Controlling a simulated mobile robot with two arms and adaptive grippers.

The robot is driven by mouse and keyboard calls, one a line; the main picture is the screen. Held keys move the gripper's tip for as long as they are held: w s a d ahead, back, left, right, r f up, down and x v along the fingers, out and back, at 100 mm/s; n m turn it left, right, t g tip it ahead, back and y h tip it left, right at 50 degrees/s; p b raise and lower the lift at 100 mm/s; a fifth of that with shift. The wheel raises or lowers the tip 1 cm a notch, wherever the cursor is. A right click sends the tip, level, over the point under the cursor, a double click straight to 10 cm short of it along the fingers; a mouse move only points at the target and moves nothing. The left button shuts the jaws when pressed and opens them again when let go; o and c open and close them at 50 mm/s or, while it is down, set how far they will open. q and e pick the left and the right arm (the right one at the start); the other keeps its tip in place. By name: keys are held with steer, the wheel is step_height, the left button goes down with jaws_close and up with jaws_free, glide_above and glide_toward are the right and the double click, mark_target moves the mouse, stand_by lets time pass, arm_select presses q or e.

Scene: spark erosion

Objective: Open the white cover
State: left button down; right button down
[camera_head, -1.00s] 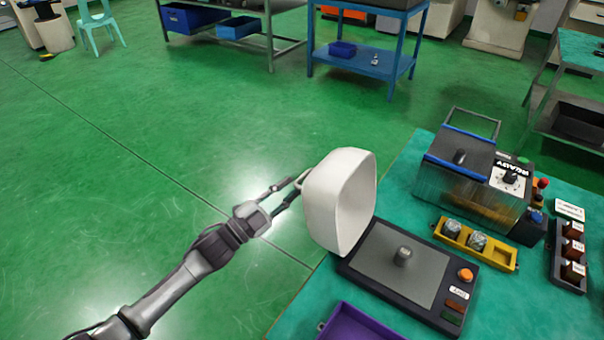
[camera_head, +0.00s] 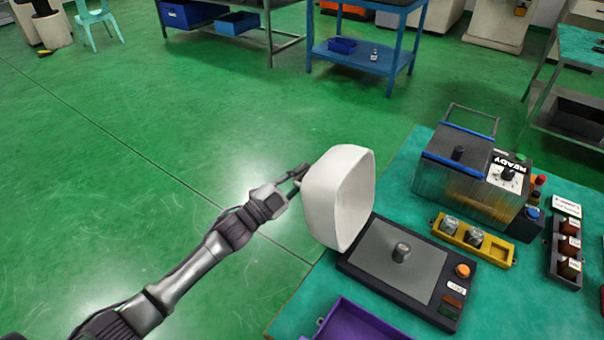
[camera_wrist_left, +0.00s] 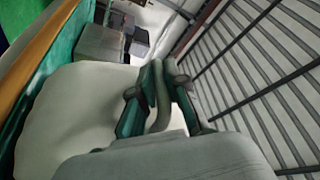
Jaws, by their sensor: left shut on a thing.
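The white cover (camera_head: 328,200) stands tipped up on the left edge of the dark base unit (camera_head: 375,268), with its hollow side facing right. The unit's grey plate with a short metal cylinder (camera_head: 402,252) is uncovered. My left gripper (camera_head: 299,176) is at the cover's left outer side, its fingertips partly hidden by the cover. In the left wrist view the fingers (camera_wrist_left: 160,95) are closed around a curved handle on the white cover (camera_wrist_left: 75,120). My right gripper is not in view.
On the teal table (camera_head: 405,200), a machine box (camera_head: 455,180) stands behind the unit. A yellow tray (camera_head: 500,252) and a dark tray (camera_head: 552,255) are to the right. A purple bin (camera_head: 345,325) is in front. Green floor lies open to the left.

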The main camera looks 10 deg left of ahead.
arm_select(q)
steer(key=shift+d+r+p, duration=0.15)
steer(key=shift+r+p, duration=0.2)
steer(key=shift+r, duration=0.05)
steer(key=d+r+m+p, duration=0.1)
steer(key=m+p, duration=0.1)
steer(key=s+d+r+m+g+p, duration=0.1)
steer(key=d+r+p, duration=0.1)
steer(key=shift+s+r+m, duration=0.15)
steer(key=shift+r+m, duration=0.15)
steer(key=shift+m, duration=0.1)
steer(key=shift+s+d+g, duration=0.1)
steer(key=shift+d+g, duration=0.05)
steer(key=shift+g, duration=0.25)
